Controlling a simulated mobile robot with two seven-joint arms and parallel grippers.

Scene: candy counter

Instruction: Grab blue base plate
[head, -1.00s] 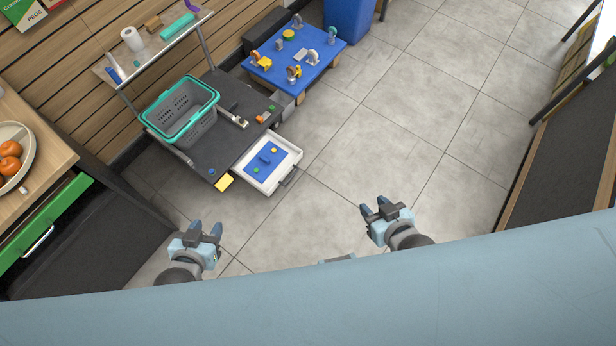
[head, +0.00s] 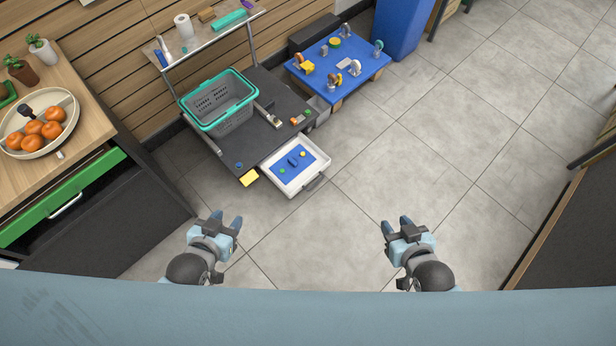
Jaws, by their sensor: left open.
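A blue base plate (head: 285,171) lies flat in a white tray (head: 309,183) in the head view. It carries a darker blue block in its middle and small yellow and green pieces. The tray juts out from the front of a dark low cart. My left gripper (head: 226,221) is open and empty, below and left of the tray in the picture, apart from it. My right gripper (head: 396,225) looks open and empty, below and right of the tray. Neither gripper touches anything.
The dark cart (head: 238,160) holds a grey basket (head: 225,122) with a teal rim. A blue table (head: 345,82) with several small parts stands behind. A wooden counter (head: 85,110) with a bowl of oranges is at left. The tiled floor (head: 470,130) at right is clear.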

